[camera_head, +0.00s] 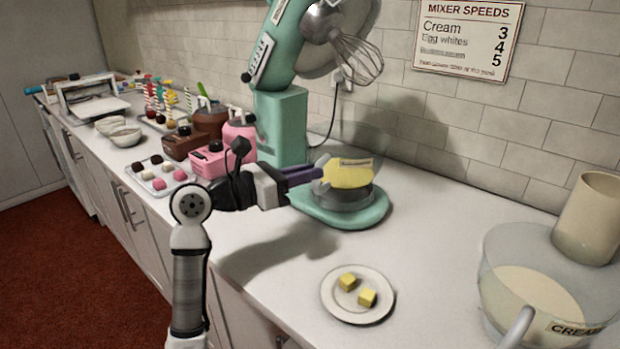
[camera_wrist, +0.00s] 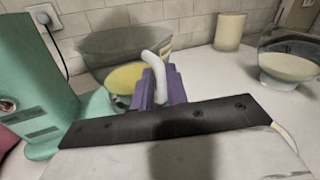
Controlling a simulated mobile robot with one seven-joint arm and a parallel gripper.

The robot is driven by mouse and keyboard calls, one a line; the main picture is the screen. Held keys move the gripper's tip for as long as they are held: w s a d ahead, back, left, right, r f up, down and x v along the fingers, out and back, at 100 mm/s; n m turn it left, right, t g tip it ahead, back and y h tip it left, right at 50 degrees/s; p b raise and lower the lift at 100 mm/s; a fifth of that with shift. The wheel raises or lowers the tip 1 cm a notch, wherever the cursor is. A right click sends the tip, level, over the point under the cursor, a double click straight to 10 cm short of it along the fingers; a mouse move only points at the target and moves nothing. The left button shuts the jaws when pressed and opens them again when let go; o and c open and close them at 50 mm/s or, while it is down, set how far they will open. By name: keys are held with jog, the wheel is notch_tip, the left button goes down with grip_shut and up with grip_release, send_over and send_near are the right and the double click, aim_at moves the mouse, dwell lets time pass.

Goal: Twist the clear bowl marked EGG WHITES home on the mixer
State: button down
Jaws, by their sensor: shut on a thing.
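The clear bowl (camera_head: 350,178) with yellow contents stands over the round foot of the teal mixer (camera_head: 281,125). A small label on its far upper side is too small to read. The mixer head is tilted up, with its wire whisk (camera_head: 355,55) above the bowl. My gripper (camera_head: 312,174) reaches in from the left with purple fingers. In the wrist view, my gripper (camera_wrist: 158,88) is shut on the white curved handle of the clear bowl (camera_wrist: 125,62). Whether the bowl is locked on the foot cannot be told.
A second clear bowl marked CREAM (camera_head: 545,275) stands at the front right, beside a beige cylinder (camera_head: 588,218). A plate (camera_head: 331,300) with yellow cubes lies in front of the mixer. Pink and brown containers (camera_head: 207,160) stand left. A speeds sign (camera_head: 467,38) hangs on the wall.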

jog(key=shift+f, duration=0.1)
dwell(0.3)
jog(key=shift+w+a+m+g+h+b, duration=0.5)
jog(key=shift+a+m+g+h, duration=0.25)
jog(key=shift+g, duration=0.35)
jog(key=shift+w+a+m+g+h, duration=0.35)
jog(key=shift+w+a+m+g, duration=0.35)
jog(key=shift+g, duration=0.3)
jog(key=shift+w+a+m+g, duration=0.35)
jog(key=shift+m+g, duration=0.1)
jog(key=shift+g, duration=0.15)
